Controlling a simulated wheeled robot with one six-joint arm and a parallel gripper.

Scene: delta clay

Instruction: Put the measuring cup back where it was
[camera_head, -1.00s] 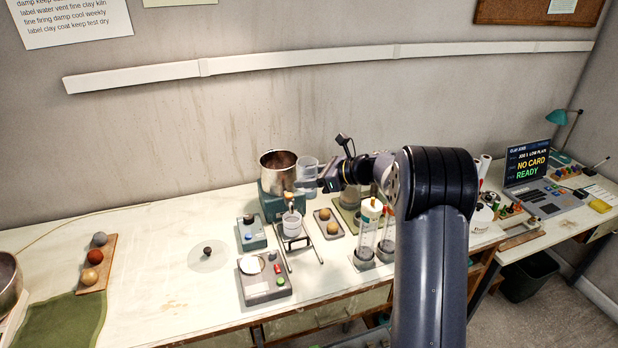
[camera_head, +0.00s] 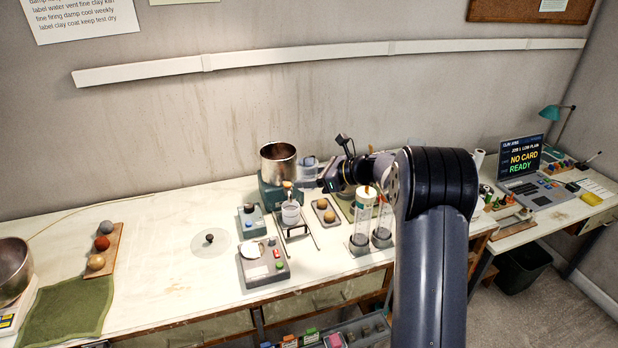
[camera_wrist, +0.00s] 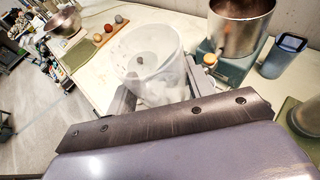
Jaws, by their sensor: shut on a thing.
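The clear measuring cup (camera_wrist: 148,58) is in my gripper (camera_wrist: 155,92) in the wrist view, with one finger on each side of it. My gripper is shut on it. The cup looks empty; a dark knob on the bench shows through it. In the head view my gripper (camera_head: 318,184) is just right of the metal pot (camera_head: 278,163), above the bench. The cup is hard to make out there. Whether its base touches anything is hidden.
The pot stands on a teal base (camera_wrist: 233,68), close right of the held cup in the wrist view. A blue-grey cup (camera_wrist: 283,56) is beyond it. Two clear cylinders (camera_head: 360,225) stand below my arm. The bench's left-middle (camera_head: 165,255) is mostly clear.

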